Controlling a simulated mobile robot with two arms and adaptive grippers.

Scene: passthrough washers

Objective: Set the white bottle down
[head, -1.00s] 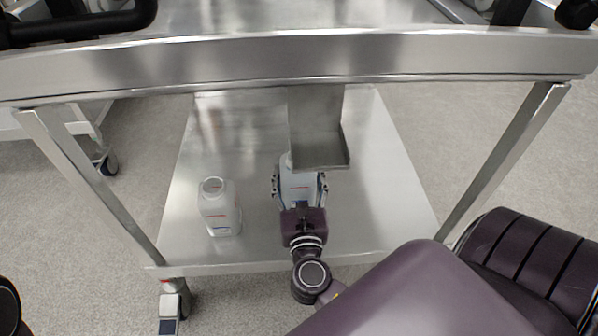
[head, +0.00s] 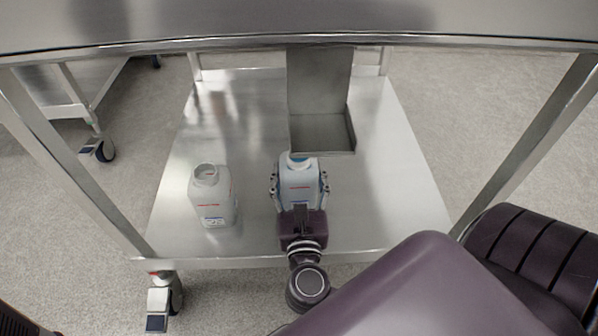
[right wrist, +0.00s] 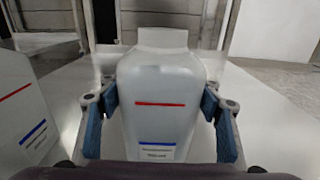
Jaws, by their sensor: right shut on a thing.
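A white bottle (head: 299,180) with a small label stands upright at the lower shelf (head: 380,190) of a steel table. My right gripper (head: 299,192) is shut on it, with one finger on each side. In the right wrist view the same bottle (right wrist: 164,105) fills the middle between the blue finger pads, with a red line and a blue line on its front. I cannot tell whether its base touches the shelf. The left gripper is not in view.
A second white bottle (head: 212,197), open at the top, stands on the shelf to the left. A steel bracket (head: 322,130) hangs from the table just behind and above the held bottle. The shelf is clear to the right. Table legs (head: 530,145) frame both sides.

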